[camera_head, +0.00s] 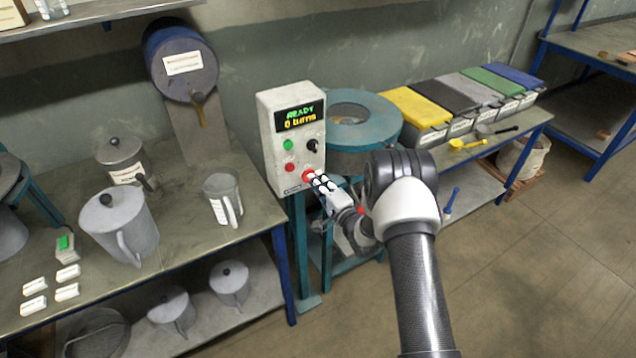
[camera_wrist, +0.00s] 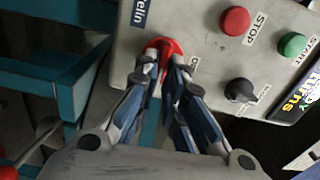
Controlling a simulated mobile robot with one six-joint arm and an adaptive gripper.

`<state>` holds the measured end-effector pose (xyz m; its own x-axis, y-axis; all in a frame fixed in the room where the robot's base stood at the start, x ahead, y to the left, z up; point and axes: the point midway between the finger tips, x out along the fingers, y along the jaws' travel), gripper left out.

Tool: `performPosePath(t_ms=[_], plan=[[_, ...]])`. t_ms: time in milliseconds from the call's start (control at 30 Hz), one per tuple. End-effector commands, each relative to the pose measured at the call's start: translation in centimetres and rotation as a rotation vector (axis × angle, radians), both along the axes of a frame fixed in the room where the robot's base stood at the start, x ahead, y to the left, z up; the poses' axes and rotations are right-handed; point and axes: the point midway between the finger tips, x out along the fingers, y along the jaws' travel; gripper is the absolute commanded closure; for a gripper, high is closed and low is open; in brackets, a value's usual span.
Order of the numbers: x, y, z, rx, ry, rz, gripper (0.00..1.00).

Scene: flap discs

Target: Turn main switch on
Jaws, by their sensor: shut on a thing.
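The control box (camera_head: 273,142) is a pale grey panel on a teal stand, with its display (camera_head: 299,116) lit and reading "READY 0 turns". The main switch (camera_head: 307,175) is a red knob low on the panel's front. In the wrist view the red knob (camera_wrist: 162,44) sits between my fingertips, which partly cover it. My gripper (camera_head: 317,181) is shut on the red knob, with its fingers on either side of it. The knob's pointer and most of its label are hidden.
A red stop button (camera_head: 290,167), a green start button (camera_head: 288,145) and a black knob (camera_head: 312,145) sit near my gripper on the panel. A teal round machine (camera_head: 350,120) stands behind.

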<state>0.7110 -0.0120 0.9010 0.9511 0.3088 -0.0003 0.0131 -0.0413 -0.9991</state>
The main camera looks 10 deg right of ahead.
Motion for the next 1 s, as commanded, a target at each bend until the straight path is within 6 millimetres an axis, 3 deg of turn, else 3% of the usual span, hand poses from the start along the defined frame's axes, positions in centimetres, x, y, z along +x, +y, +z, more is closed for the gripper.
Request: performPosePath(t_ms=[667, 700, 1000], plan=[[0.03, 0.02, 0.01, 0.058, 0.017, 0.000, 1.00], [0.03, 0.02, 0.01, 0.058, 0.017, 0.000, 0.88], [0.02, 0.01, -0.03, 0.056, 0.017, 0.000, 0.70]])
